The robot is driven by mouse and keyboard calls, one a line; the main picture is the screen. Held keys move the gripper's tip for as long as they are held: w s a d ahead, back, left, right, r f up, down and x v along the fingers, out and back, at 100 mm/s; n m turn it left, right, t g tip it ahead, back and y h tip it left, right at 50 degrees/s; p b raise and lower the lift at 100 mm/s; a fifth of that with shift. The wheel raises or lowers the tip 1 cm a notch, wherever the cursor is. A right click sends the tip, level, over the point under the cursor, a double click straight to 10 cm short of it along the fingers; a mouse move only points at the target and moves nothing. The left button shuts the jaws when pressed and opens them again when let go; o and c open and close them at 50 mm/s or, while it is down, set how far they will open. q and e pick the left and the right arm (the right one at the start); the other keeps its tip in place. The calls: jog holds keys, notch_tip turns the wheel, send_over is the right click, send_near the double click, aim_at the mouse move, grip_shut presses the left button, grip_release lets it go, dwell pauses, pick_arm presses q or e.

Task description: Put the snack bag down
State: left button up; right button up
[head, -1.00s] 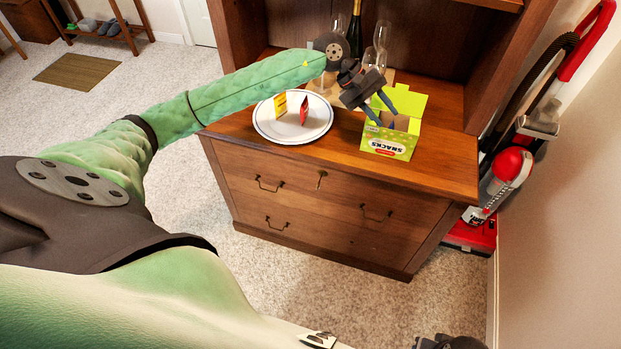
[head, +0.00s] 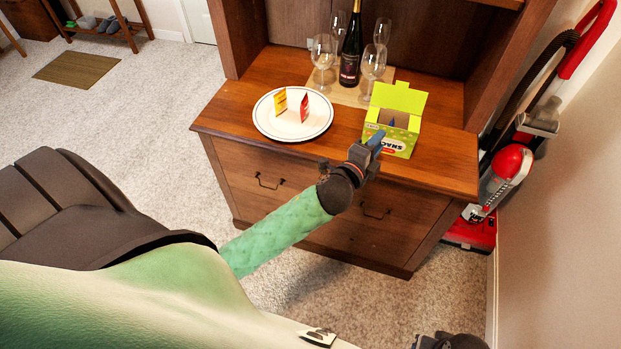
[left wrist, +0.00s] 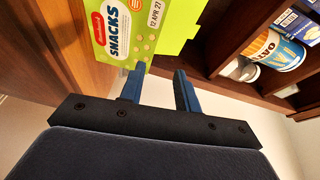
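The green snack box (head: 398,140) stands on the hutch counter with its lid up; its printed front fills the top of the left wrist view (left wrist: 150,22). A small blue item (head: 392,121) shows inside it, too small to identify surely. A yellow snack bag (head: 281,102) and a red one (head: 304,107) stand upright on the white plate (head: 264,122). My left gripper (head: 376,139) is just in front of the box; in the left wrist view (left wrist: 157,88) its blue fingers are apart with nothing between them. My right gripper (head: 432,343) is mostly cut off at the bottom edge, its fingers hidden.
Wine glasses (head: 373,62) and a dark bottle (head: 351,55) stand on a board behind the box and plate. Hutch side walls bound the counter (head: 235,117). A red vacuum (head: 510,165) stands at the right. The left wrist view shows shelved containers (left wrist: 275,50).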

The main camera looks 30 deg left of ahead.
pick_arm(q)
jog(key=s+a+f+n+g+y, duration=0.2)
jog(key=s+f+n+g, duration=0.8)
jog(key=s+f, duration=0.5)
jog(key=s+d+f+n+g, duration=0.1)
jog(key=s+f+n+g, duration=0.1)
jog(key=s, duration=0.6)
jog(key=s+d+f+n+g+h, duration=0.1)
jog(key=s+f+n+g, duration=0.2)
jog(key=s, duration=0.6)
jog(key=shift+s+d+f+n+g, duration=0.3)
jog(key=shift+d+f+n+g, duration=0.05)
jog(key=shift+n+g, duration=0.25)
jog(key=shift+c, duration=0.2)
